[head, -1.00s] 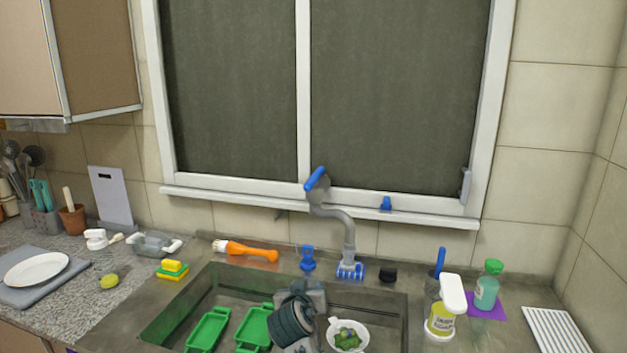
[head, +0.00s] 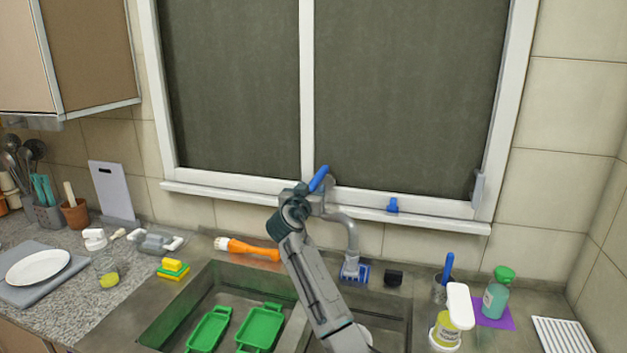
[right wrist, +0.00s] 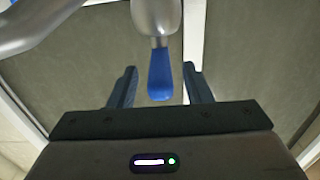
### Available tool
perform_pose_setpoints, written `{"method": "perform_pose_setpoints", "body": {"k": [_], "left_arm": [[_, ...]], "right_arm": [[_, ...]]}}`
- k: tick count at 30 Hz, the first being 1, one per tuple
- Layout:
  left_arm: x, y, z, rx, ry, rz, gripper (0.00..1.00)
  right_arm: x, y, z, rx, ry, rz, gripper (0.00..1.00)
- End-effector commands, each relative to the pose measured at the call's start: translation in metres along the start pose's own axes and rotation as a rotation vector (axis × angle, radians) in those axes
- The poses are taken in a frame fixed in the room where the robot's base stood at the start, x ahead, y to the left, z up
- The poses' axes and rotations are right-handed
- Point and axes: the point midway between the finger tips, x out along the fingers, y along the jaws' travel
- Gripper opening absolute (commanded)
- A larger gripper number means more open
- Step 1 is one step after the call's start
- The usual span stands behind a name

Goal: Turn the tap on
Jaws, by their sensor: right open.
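In the right wrist view the gripper (right wrist: 160,88) is open. The blue lever (right wrist: 160,75) lies between its two fingers, with a gap on each side. The grey tap body (right wrist: 155,18) is above it. My left gripper is not in view.
Below is the sink with green trays (head: 260,327). The window sill (head: 420,219) runs behind the tap.

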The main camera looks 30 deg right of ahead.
Motion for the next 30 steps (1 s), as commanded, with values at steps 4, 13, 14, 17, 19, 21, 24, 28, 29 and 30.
{"method": "perform_pose_setpoints", "body": {"k": [4, 13, 14, 17, 19, 21, 24, 28, 29, 30], "left_arm": [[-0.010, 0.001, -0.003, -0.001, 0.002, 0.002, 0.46], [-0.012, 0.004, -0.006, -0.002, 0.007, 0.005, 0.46], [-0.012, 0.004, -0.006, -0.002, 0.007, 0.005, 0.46], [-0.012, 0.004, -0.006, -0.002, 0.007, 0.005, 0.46], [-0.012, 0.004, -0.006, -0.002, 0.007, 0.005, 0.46], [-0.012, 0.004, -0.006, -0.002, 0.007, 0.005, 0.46], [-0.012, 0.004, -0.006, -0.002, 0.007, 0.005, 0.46], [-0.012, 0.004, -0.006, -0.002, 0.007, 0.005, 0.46], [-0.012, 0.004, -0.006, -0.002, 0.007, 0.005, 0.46], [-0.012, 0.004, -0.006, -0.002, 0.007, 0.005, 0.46]], "right_arm": [[0.019, 0.000, -0.002, -0.001, -0.001, 0.001, 0.45], [0.028, 0.000, 0.001, 0.001, -0.001, -0.001, 0.45], [0.028, 0.000, 0.001, 0.001, -0.001, -0.001, 0.45], [0.028, 0.000, 0.001, 0.000, -0.001, -0.001, 0.45], [0.028, 0.000, 0.001, 0.000, -0.001, -0.001, 0.31], [0.028, 0.000, 0.001, 0.000, -0.001, -0.001, 0.17], [0.028, 0.000, 0.001, 0.000, -0.001, -0.001, 0.00], [0.028, 0.000, 0.001, 0.000, -0.001, -0.001, 0.00], [0.028, 0.001, 0.001, 0.000, -0.001, 0.000, 0.00], [0.029, 0.002, 0.001, 0.000, 0.000, 0.000, 0.00]]}}
